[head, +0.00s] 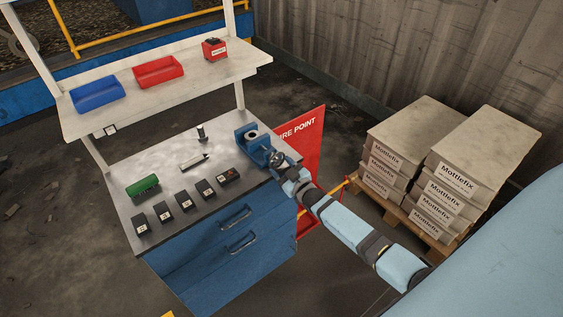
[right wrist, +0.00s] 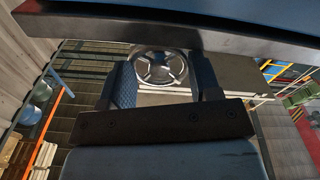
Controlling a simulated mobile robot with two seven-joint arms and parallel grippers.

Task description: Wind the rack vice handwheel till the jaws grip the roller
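The blue rack vice (head: 244,143) stands at the right end of the bench top, with a pale round roller (head: 252,134) at its jaws. Whether the jaws touch the roller is too small to tell. The spoked metal handwheel (head: 277,159) is on the vice's near right side. My right gripper (head: 285,168) is at the handwheel. In the right wrist view the handwheel (right wrist: 160,68) shows between the two spread fingers of the right gripper (right wrist: 165,80). I see no clear contact between the fingers and its rim. My left gripper is not in view.
The bench top (head: 160,158) holds a green block (head: 143,187), several small dark blocks and a dark upright piece (head: 201,133). The shelf above carries a blue bin (head: 96,94), a red bin (head: 158,71) and a red box (head: 214,48). Stacked Mottlefix boxes (head: 455,190) stand right.

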